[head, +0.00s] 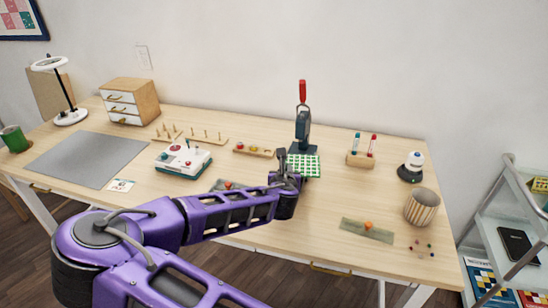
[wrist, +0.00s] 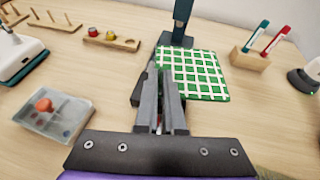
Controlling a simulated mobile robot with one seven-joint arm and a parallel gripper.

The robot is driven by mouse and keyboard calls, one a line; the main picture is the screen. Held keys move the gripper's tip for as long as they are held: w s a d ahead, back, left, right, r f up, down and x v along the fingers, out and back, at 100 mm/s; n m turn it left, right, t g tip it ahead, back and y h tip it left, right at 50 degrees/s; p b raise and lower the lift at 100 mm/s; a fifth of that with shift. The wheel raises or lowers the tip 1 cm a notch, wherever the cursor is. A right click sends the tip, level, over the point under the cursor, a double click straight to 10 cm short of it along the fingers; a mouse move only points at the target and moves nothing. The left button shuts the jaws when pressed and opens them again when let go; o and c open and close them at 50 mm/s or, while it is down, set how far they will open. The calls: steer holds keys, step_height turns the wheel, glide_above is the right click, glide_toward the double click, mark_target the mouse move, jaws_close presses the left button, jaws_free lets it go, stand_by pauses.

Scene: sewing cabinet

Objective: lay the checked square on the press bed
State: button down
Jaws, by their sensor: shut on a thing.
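The checked square (head: 304,166), green with white lines, is beside my gripper's fingertips (head: 282,160) in the head view. My gripper is shut on its left edge, and the square stretches out flat to the right. In the wrist view the square (wrist: 200,76) lies just beyond and right of the shut fingers (wrist: 165,88). The press (head: 303,128) has a red handle and dark body and stands directly behind the square. Its dark base (wrist: 174,39) shows behind the square's far edge. The square hides the front of the bed; I cannot tell whether they touch.
A wooden holder with upright tools (head: 360,158) stands right of the press. A wooden tray with small round pieces (head: 253,150) is left of it. A pale box with an orange knob (wrist: 52,112) lies left of my gripper.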

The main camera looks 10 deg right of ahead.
steer(key=w+a, duration=0.1)
steer(key=a+r+m+h, duration=0.1)
steer(key=w+a+h, duration=0.1)
steer(key=shift+w+a+r+m+g, duration=0.1)
steer(key=shift+w+r+m+g, duration=0.2)
steer(key=shift+w+m, duration=0.1)
steer(key=shift+m, duration=0.3)
steer(key=f+b, duration=0.3)
steer(key=f, duration=0.1)
steer(key=shift+a+f+b, duration=0.1)
steer(key=shift+a+b, duration=0.25)
steer(key=shift+b, duration=0.05)
steer(key=shift+h, duration=0.3)
steer(key=shift+f, duration=0.35)
stand_by(1.5)
steer(key=c, duration=0.9)
jaws_free()
steer(key=shift+c, duration=0.2)
